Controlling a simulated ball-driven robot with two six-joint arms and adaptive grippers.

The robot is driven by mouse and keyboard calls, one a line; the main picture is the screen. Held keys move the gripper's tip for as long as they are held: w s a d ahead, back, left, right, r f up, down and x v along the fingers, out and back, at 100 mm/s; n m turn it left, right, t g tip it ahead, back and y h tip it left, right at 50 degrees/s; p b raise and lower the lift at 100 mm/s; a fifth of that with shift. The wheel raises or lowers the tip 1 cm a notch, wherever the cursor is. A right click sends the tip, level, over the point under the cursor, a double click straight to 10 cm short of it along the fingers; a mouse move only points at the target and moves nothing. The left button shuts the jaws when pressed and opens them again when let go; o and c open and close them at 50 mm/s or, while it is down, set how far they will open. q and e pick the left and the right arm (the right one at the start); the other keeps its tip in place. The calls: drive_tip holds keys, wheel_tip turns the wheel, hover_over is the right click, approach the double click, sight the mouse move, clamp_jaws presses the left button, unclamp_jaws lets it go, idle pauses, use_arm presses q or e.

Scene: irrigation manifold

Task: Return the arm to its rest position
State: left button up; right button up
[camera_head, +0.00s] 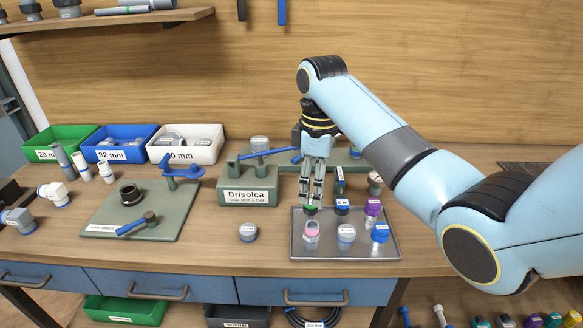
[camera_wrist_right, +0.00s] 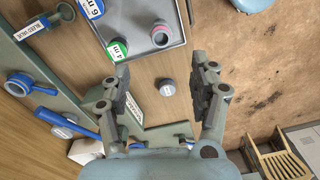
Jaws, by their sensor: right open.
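My right arm (camera_head: 375,115) reaches in from the right in the head view. Its gripper (camera_head: 312,198) points down over the back left part of the grey tray (camera_head: 293,248), close to a green-topped cap (camera_head: 310,209). In the wrist view the right gripper (camera_wrist_right: 162,75) has its fingers spread, with nothing held between them. A grey cap (camera_wrist_right: 168,87) shows on the bench beyond the fingers. The head view does not show clearly whether the fingers touch the green-topped cap. My left gripper is not in view.
The tray holds several caps, including a purple one (camera_head: 373,207) and a blue one (camera_head: 380,232). Left of it stand the Brisolca block (camera_head: 247,197) and a green plate (camera_head: 105,215) with a blue-handled part. Green, blue and white bins (camera_head: 185,147) line the back left.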

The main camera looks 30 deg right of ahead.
drive_tip(key=s+a+f+m+t, duration=0.1)
drive_tip(key=s+f+m, duration=0.1)
drive_tip(key=s, duration=0.5)
drive_tip(key=s+a+f+m+t, duration=0.1)
drive_tip(key=s+f+m, duration=0.1)
drive_tip(key=s, duration=0.5)
drive_tip(key=s+a+r+m+t+h, duration=0.15)
drive_tip(key=s+r+m, duration=0.35)
drive_tip(key=s, duration=0.7)
drive_tip(key=s+d+f+n+g+b, duration=0.2)
drive_tip(key=f+b, duration=1)
drive_tip(key=f, duration=2.7)
drive_tip(key=s+d+f+m+b, duration=0.1)
drive_tip(key=s+f+b, duration=0.7)
drive_tip(key=s+f, duration=1)
wheel_tip(320, 180, down, 5)
drive_tip(key=shift+s+d+r+b, duration=0.2)
drive_tip(key=shift+s+b, duration=0.1)
drive_tip(key=shift+s, duration=0.1)
